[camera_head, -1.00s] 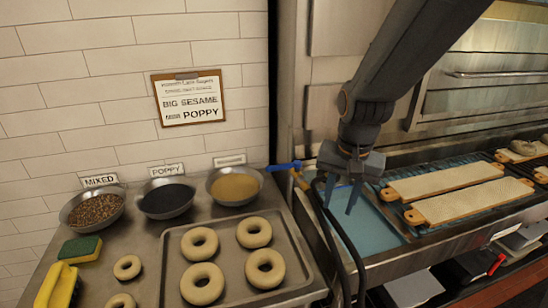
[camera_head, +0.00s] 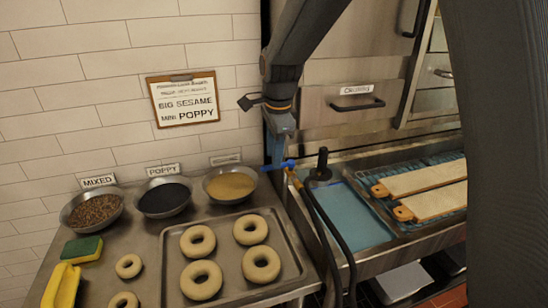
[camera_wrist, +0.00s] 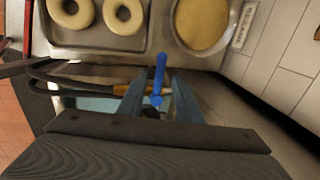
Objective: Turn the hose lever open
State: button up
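The blue hose lever (camera_head: 288,164) sits on a brass-coloured valve (camera_head: 293,177) at the end of the dark hose, right of the bowl of pale seeds. In the head view my gripper (camera_head: 277,157) points down at the lever and hides part of it. In the wrist view the blue lever (camera_wrist: 160,72) stands between the two fingers of my gripper (camera_wrist: 158,78), with gaps on both sides. The fingers look apart and not closed on it. The brass fitting (camera_wrist: 135,90) lies partly behind the left finger.
A tray (camera_head: 166,262) of bagels lies left of the hose (camera_head: 330,225). Seed bowls stand along the tiled wall, the pale-seed bowl (camera_head: 231,184) closest to the lever. A blue-lined basin (camera_head: 350,212) and boards (camera_head: 430,205) are at right. A black upright handle (camera_head: 322,160) stands beside the valve.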

jog(key=shift+w+f+p, duration=0.15)
jog(key=shift+f, duration=0.55)
jog(key=shift+w+f+p, duration=0.1)
jog(key=shift+f+p, duration=0.05)
jog(key=shift+f, duration=0.55)
jog(key=shift+c, duration=0.5)
grip_shut()
